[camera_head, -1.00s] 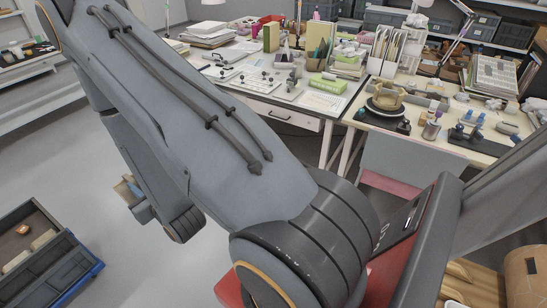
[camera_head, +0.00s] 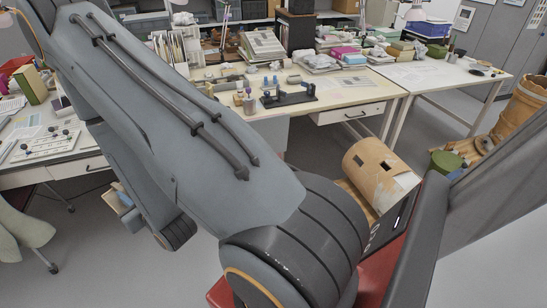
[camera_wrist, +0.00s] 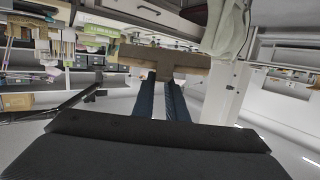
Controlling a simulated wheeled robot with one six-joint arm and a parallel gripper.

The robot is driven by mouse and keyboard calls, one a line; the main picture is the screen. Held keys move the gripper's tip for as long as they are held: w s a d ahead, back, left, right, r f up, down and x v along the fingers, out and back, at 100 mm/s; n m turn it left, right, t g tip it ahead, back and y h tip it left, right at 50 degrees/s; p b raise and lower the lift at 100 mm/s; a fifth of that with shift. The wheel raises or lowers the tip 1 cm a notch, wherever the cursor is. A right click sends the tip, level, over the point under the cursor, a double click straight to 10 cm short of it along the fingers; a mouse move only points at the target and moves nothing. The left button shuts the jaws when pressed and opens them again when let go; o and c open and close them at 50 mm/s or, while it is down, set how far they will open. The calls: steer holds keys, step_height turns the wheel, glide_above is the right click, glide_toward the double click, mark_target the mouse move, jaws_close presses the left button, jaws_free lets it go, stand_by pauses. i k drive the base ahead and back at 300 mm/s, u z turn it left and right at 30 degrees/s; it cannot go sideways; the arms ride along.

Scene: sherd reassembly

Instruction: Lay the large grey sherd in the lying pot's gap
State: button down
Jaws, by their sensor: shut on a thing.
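My gripper (camera_wrist: 161,80) shows in the wrist view with its two dark blue fingers close together. It is shut on a flat, brownish-grey sherd (camera_wrist: 188,63), held across the fingertips. The sherd is seen nearly edge-on, so its full outline is hard to tell. My gripper and the sherd do not show in the head view, where my own arm fills much of the left and middle.
A long worktable (camera_head: 375,84) with papers, boxes and small tools stands across the back. A black rack (camera_head: 289,96) sits near its front edge.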

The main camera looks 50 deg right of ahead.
mark_target(409, 180)
steer(key=z, duration=0.65)
steer(key=i, duration=1.2)
steer(key=z, duration=1.85)
steer(key=i, duration=0.85)
steer(key=z, duration=2.2)
